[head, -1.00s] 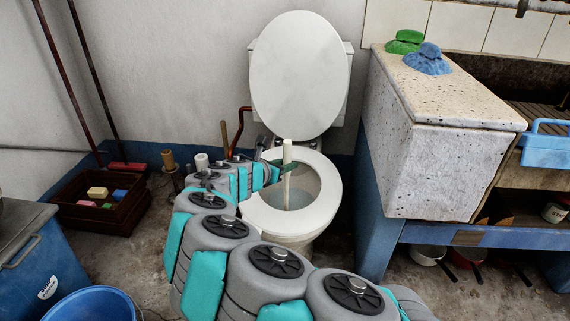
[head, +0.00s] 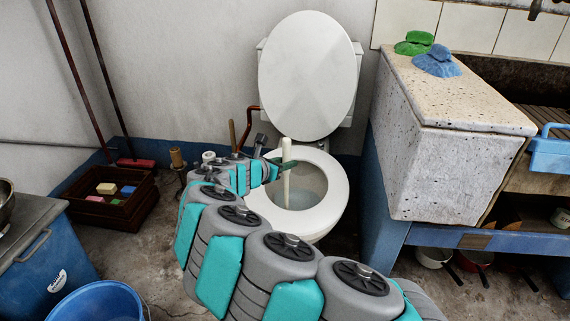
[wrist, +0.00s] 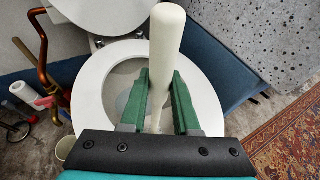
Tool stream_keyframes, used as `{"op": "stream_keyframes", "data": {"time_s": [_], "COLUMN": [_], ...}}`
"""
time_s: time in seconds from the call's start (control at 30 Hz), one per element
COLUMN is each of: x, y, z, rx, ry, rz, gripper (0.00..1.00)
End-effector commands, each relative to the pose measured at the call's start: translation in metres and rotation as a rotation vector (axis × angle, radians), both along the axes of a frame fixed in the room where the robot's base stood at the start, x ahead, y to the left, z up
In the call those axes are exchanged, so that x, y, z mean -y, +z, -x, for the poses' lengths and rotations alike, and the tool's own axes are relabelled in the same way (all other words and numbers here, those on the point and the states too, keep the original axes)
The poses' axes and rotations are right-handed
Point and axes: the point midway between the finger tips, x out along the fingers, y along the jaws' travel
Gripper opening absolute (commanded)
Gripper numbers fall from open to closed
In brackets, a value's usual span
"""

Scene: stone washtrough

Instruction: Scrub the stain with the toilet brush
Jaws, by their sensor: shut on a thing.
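The toilet brush (head: 287,160) shows as a white handle standing nearly upright over the toilet bowl. In the wrist view the thick handle (wrist: 166,50) rises between the green fingers of my gripper (wrist: 160,100), which is shut on it. In the head view my gripper (head: 280,166) reaches in from the left over the bowl. The toilet (head: 335,205) has its lid raised, and its seat ring (wrist: 92,88) surrounds the brush in the wrist view. The brush head is low in the bowl and hidden. I cannot make out the stain in either view.
A stone washtrough (head: 440,165) stands close on the right on a blue base. A wooden crate (head: 105,215) with sponges, a blue bucket (head: 98,304) and a blue bin (head: 45,260) are on the left. A paper roll stands left of the toilet. A patterned rug (wrist: 265,135) lies at right.

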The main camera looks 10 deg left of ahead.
Motion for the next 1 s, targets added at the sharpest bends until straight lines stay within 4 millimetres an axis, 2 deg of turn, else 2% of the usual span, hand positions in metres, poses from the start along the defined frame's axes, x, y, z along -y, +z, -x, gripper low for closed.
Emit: {"op": "stream_keyframes", "data": {"time_s": [0.7, 1.0], "x": [-0.001, -0.001], "y": [-0.002, -0.001], "z": [-0.039, -0.044], "rx": [-0.003, 0.0], "ry": [-0.002, -0.003], "rz": [-0.002, -0.001], "gripper": [0.0, 0.0]}}
